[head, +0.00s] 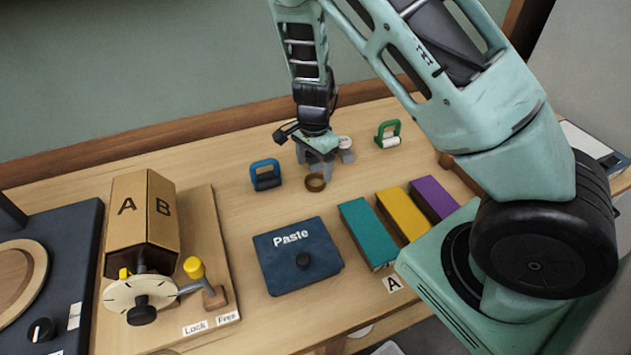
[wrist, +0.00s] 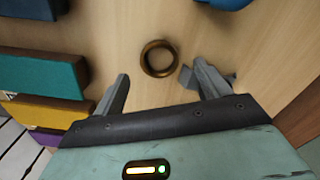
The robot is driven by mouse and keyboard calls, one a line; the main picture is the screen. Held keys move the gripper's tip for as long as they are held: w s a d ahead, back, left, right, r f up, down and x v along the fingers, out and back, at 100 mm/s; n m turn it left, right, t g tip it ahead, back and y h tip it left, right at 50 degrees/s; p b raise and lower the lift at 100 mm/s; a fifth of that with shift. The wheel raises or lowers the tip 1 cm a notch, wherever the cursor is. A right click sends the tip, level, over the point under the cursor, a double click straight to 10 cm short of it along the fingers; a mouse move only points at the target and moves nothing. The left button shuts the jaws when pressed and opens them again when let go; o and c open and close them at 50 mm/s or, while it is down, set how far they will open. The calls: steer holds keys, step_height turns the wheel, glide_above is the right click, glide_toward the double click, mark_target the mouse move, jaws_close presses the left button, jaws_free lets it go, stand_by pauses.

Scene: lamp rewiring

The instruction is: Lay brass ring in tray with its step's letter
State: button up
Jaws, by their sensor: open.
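The brass ring (head: 315,183) lies flat on the wooden bench. In the wrist view the ring (wrist: 145,62) is close ahead, between and slightly beyond my fingertips. My gripper (head: 317,168) is open and empty above the ring; its two grey fingers (wrist: 161,76) stand apart in the wrist view. Teal (head: 367,233), yellow (head: 402,214) and purple (head: 434,199) boxes stand in a row at the right; I cannot see inside them. A white label with A (head: 393,284) is in front of the teal one; any other labels are hidden or out of view.
A cardboard-coloured drum (head: 140,215) shows A and B, with a dial and yellow-knobbed lever by Lock and Free labels. A navy Paste box (head: 300,262) is at centre front. Blue (head: 265,175) and green (head: 387,134) handled pieces flank the gripper.

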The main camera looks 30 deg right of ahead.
mark_target(314, 185)
step_height(314, 185, down, 4)
steer(key=shift+s+f+p, duration=0.1)
steer(key=shift+f+p, duration=0.05)
steer(key=shift+p, duration=0.15)
steer(key=shift+c, duration=0.3)
steer(key=c, duration=1.1)
